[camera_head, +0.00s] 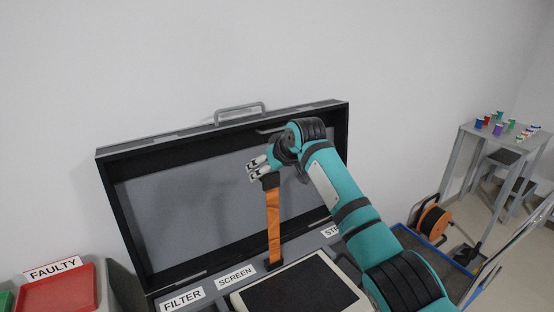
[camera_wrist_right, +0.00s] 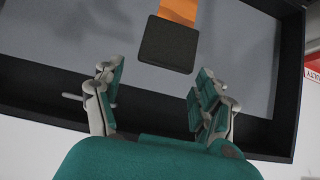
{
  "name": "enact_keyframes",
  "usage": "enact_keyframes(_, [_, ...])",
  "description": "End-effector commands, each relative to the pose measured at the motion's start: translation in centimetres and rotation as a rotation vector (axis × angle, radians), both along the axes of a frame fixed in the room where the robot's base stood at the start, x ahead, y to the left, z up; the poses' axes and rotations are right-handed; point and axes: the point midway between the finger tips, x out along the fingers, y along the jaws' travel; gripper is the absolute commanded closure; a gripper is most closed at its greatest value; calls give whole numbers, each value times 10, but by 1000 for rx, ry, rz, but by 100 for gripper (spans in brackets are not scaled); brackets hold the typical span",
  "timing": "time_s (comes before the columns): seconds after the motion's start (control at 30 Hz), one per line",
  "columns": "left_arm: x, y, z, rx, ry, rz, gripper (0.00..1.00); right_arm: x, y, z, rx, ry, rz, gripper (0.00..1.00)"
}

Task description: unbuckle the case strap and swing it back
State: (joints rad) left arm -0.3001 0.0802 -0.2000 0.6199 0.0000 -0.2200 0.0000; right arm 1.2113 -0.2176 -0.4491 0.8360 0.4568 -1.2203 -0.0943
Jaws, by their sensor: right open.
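The orange case strap (camera_head: 273,225) stands upright from the front edge of the open case, in front of the raised lid (camera_head: 180,215). A black buckle (camera_head: 270,182) is at its upper end. In the right wrist view, the buckle (camera_wrist_right: 166,45) and part of the orange strap (camera_wrist_right: 180,9) show just beyond my fingertips, against the grey lid lining. My right gripper (camera_head: 257,168) is open beside the buckle. In its wrist view the open fingers (camera_wrist_right: 157,88) are spread wide, with nothing held between them. My left gripper is out of view.
A grey device with a dark screen (camera_head: 300,288) sits below the strap, near labels FILTER (camera_head: 182,299) and SCREEN (camera_head: 236,276). A red FAULTY tray (camera_head: 58,291) is at left. A blue-edged mat (camera_head: 435,262), cable reel (camera_head: 433,221) and small table (camera_head: 490,140) are at right.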

Motion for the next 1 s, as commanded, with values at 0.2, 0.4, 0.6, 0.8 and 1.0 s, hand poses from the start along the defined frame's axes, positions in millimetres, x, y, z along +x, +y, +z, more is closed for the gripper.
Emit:
enact_keyframes(0.2, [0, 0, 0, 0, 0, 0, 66, -20, -16, 27, 3, -4, -1, 27])
enact_keyframes(0.4, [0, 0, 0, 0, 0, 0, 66, -33, -25, 43, 1, -3, -1, 27])
enact_keyframes(0.6, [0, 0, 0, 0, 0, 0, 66, -37, -27, 46, 2, -1, -1, 27])
enact_keyframes(0.8, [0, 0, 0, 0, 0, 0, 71, -36, -27, 46, 2, -1, -1, 27])
enact_keyframes(1.0, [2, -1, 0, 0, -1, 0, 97, -46, -39, 2, 15, 38, -21, 27])
